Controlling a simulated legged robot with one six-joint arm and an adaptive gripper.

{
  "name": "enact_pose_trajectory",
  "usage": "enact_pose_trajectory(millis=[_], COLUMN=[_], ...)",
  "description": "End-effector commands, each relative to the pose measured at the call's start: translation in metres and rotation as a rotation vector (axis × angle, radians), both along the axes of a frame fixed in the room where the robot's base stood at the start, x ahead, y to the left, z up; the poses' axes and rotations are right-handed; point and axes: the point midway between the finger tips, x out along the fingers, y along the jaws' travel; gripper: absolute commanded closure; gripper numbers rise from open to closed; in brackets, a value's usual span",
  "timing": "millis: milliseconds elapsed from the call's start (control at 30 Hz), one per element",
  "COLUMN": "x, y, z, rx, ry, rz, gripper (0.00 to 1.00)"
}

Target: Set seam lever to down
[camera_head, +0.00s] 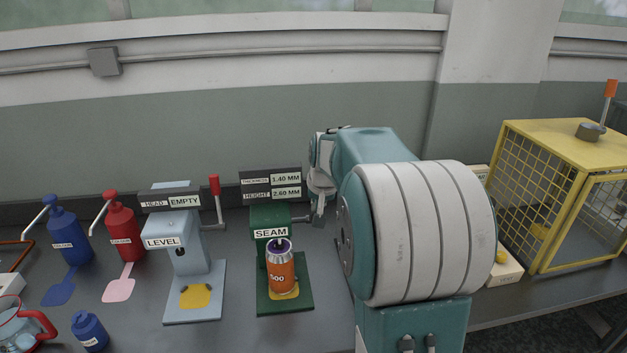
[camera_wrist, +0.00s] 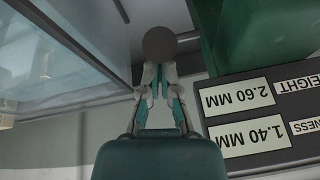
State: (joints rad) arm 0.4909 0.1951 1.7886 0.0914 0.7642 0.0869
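The green seam machine (camera_head: 268,218) stands on the bench in the head view, labelled SEAM. An orange can (camera_head: 281,268) stands upright on its base. A grey lever shaft (camera_head: 301,219) sticks out of the machine's right side. The seam lever's handle is hidden by my gripper and arm. My gripper (camera_head: 318,218) is at the outer end of this shaft. In the wrist view, my gripper's fingertips (camera_wrist: 158,68) are close together beside a dark round end (camera_wrist: 159,44), probably the lever's hub. I cannot tell if anything is between the fingers.
The pale blue level machine (camera_head: 180,245) stands left of the seam machine, its red-handled lever (camera_head: 214,186) upright. Blue (camera_head: 65,235) and red (camera_head: 122,230) pump bottles stand farther left. A yellow mesh cage (camera_head: 535,200) stands at the right. My arm covers the bench between.

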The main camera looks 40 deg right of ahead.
Motion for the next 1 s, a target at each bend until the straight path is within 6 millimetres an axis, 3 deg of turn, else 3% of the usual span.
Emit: enact_pose_trajectory(millis=[333,467,1000], x=[-0.002,-0.005,-0.039], y=[0.001,0.002,0.013], z=[-0.004,0.005,0.099], rx=[0.005,0.004,0.000], ry=[0.011,0.009,0.000], rz=[0.001,0.000,-0.001], gripper=[1.00,1.00,1.00])
